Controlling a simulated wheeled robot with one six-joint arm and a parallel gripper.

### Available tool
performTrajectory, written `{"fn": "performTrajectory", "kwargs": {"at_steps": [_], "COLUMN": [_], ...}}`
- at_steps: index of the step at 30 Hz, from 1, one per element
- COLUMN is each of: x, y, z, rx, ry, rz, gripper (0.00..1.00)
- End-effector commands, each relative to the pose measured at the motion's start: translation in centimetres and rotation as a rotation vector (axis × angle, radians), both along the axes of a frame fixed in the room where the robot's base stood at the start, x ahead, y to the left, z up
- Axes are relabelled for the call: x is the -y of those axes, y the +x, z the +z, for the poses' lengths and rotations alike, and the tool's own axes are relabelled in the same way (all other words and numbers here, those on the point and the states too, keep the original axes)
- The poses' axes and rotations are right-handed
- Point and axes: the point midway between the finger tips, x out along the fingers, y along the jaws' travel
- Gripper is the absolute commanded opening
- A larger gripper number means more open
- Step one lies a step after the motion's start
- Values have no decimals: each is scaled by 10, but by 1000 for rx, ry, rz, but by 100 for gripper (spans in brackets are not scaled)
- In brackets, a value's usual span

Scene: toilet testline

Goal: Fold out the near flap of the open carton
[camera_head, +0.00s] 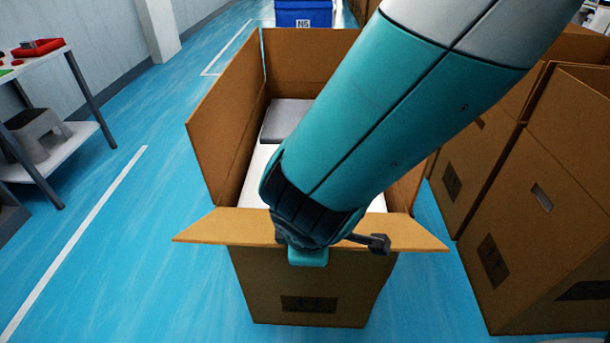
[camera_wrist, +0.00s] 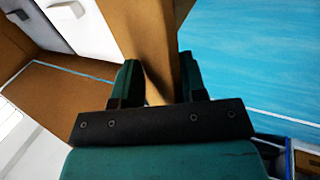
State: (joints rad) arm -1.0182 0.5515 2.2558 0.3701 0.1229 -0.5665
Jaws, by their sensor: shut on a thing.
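The open carton (camera_head: 310,290) stands on the blue floor below my arm. Its near flap (camera_head: 215,227) sticks out toward me, roughly level, at the front rim. The left flap (camera_head: 225,130) and the far flap (camera_head: 305,55) stand up. White and grey items (camera_head: 286,118) lie inside. My gripper (camera_head: 308,256) is at the middle of the near flap, and my arm hides part of the carton. In the wrist view my gripper (camera_wrist: 160,85) has one finger on each side of the brown flap (camera_wrist: 145,30) and is shut on it.
More brown cartons (camera_head: 545,210) stand close on the right. A blue bin (camera_head: 304,14) is at the back. The floor left of the carton is clear.

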Motion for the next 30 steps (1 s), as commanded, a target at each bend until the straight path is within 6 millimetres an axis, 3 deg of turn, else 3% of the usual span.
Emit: {"fn": "performTrajectory", "kwargs": {"at_steps": [11,14,24,30], "x": [1,0,-3,-4], "y": [-1,-7,-43,-60], "z": [6,20,99,137], "rx": [3,4,4,2], "ry": [-3,1,2,0], "rz": [-3,-2,1,-1], "gripper": [33,33,33,33]}}
